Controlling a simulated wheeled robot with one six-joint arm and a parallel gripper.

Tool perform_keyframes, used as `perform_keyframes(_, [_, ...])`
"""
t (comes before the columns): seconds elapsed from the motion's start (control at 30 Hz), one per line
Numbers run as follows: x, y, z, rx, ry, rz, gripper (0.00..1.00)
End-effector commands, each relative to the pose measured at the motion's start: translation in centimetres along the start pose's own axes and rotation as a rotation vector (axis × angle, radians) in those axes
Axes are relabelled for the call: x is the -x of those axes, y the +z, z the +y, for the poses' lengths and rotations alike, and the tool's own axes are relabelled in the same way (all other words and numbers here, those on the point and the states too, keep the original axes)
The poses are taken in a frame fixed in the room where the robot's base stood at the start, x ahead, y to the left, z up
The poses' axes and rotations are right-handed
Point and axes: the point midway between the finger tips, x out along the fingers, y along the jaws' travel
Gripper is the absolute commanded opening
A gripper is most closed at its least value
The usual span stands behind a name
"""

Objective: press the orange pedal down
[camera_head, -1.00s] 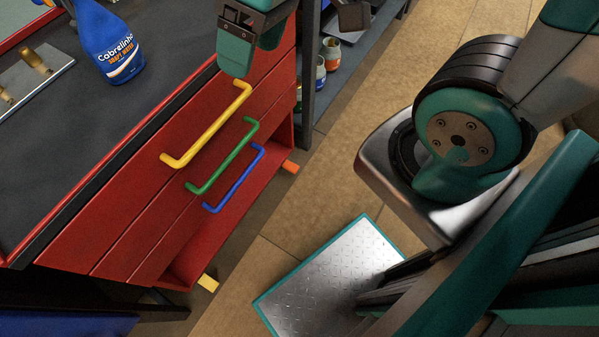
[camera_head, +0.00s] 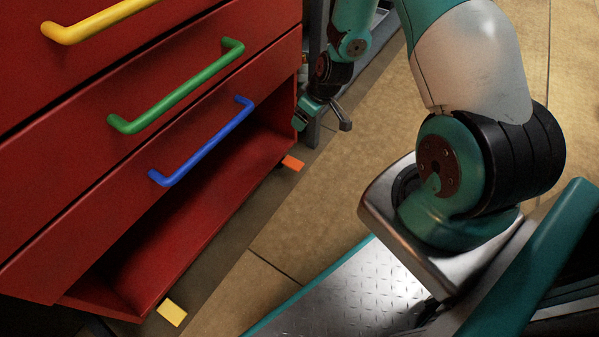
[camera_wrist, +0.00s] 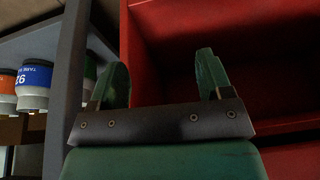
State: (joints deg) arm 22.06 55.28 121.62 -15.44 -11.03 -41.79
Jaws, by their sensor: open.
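The small orange pedal (camera_head: 292,163) sticks out low at the far right end of the red cabinet (camera_head: 150,200). My gripper (camera_head: 299,119) is above the pedal in the head view, apart from it, beside the cabinet's right edge. In the wrist view my gripper (camera_wrist: 164,72) shows two teal fingers spread apart with nothing between them. The pedal does not show in the wrist view.
A yellow pedal (camera_head: 172,312) sits at the cabinet's near end. Yellow (camera_head: 100,22), green (camera_head: 175,90) and blue (camera_head: 203,145) handles stick out from the cabinet front. A grey shelf post (camera_wrist: 66,90) and jars (camera_wrist: 33,85) stand beside the gripper. Floor (camera_head: 330,190) in front is clear.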

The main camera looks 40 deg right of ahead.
Motion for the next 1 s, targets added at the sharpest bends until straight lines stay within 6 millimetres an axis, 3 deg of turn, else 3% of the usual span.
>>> perform_keyframes(0.03, [-3.2,2.1,0.9,-0.001,0.002,0.002,0.72])
perform_keyframes(0.1, [-5.7,3.8,1.8,0.009,0.012,0.013,0.72])
perform_keyframes(0.3, [-9.2,6.4,2.8,0.027,0.031,0.03,0.72])
perform_keyframes(0.47, [-11.2,6.7,2.9,0.032,0.033,0.032,0.72])
perform_keyframes(1.0, [-23.2,6.4,3.2,0.031,0.032,0.03,0.72])
